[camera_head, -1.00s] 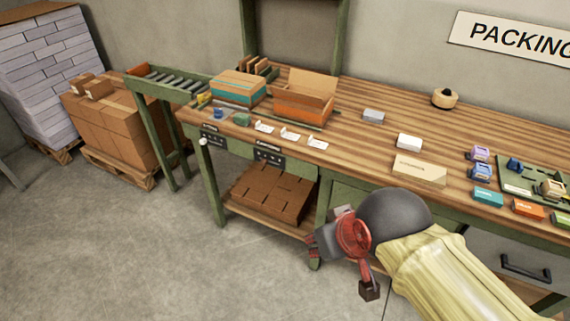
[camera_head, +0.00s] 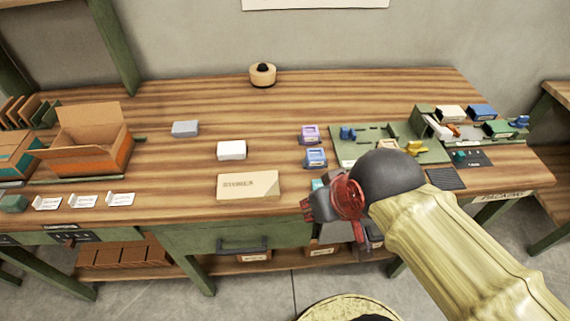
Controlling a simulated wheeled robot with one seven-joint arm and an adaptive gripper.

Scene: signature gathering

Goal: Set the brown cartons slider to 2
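A black slider panel (camera_head: 75,236) is on the bench's front edge at the left. Its label and slider positions are too small to read, and I cannot tell whether it is the brown cartons slider. Part of a second dark panel (camera_head: 8,240) shows at the left picture edge. Flat brown cartons (camera_head: 125,257) lie on the shelf below the first panel. My gripper (camera_head: 334,213), dark with red parts, is over the bench's front edge right of centre, well to the right of both panels. Its fingers are unclear, and I see nothing held.
On the wooden bench (camera_head: 200,90) are an open orange-brown box (camera_head: 85,150), white cards (camera_head: 83,200), a flat tan envelope (camera_head: 248,186), a white block (camera_head: 231,150) and a tape roll (camera_head: 262,75). A green tray with small items (camera_head: 380,140) lies right. A drawer handle (camera_head: 242,244) sticks out in front.

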